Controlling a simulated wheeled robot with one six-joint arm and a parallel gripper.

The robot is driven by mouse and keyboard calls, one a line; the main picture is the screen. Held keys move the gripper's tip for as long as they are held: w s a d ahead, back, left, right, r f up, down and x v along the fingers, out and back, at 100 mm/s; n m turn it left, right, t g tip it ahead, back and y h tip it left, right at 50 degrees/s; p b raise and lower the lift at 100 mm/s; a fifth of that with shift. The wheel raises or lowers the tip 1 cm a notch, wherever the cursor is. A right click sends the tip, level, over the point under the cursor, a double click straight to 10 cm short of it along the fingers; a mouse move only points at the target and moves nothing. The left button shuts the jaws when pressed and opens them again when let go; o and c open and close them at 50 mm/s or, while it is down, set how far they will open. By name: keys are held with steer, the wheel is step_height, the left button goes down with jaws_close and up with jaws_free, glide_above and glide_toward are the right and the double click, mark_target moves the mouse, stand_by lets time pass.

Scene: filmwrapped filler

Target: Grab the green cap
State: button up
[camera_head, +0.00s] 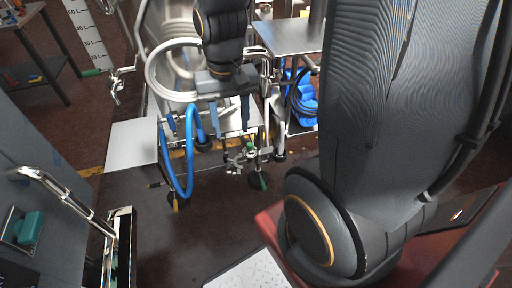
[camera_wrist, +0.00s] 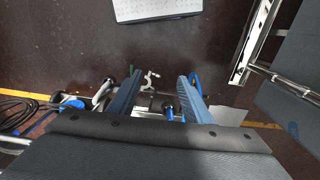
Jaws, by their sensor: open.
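A small green spot that may be the green cap (camera_head: 250,147) shows in the head view on a small metal fitting, just below and right of my gripper. A green-handled part (camera_head: 262,180) hangs a little lower. My gripper (camera_head: 233,126) points down above this area, open, with nothing between its blue-grey fingers. In the wrist view my gripper (camera_wrist: 160,80) is spread around a small silver fitting (camera_wrist: 150,79) that appears beyond the fingertips. I cannot make out the cap clearly in the wrist view, nor how far it is from the fingers.
A blue hose (camera_head: 189,170) loops down left of the gripper. A steel machine frame with a flat steel top (camera_head: 285,38) stands behind. A blue item (camera_head: 303,98) is at its right. A chrome rail (camera_head: 62,192) is at the left. Dark floor (camera_head: 190,240) is clear in front.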

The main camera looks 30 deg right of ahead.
steer(key=w+d+f+m+b, duration=0.3)
steer(key=w+f+m, duration=0.1)
steer(key=w+f, duration=0.15)
steer(key=w+d+f+m+b, duration=0.2)
steer(key=w+d+f+m, duration=0.25)
steer(key=f, duration=0.25)
steer(key=m+b, duration=0.6)
steer(key=m, duration=0.2)
glide_above(250, 144)
step_height(250, 144, down, 17)
steer(key=shift+a+f, duration=0.1)
steer(key=shift+a, duration=0.05)
step_height(250, 144, down, 6)
steer(key=shift+r, duration=0.1)
jaws_close()
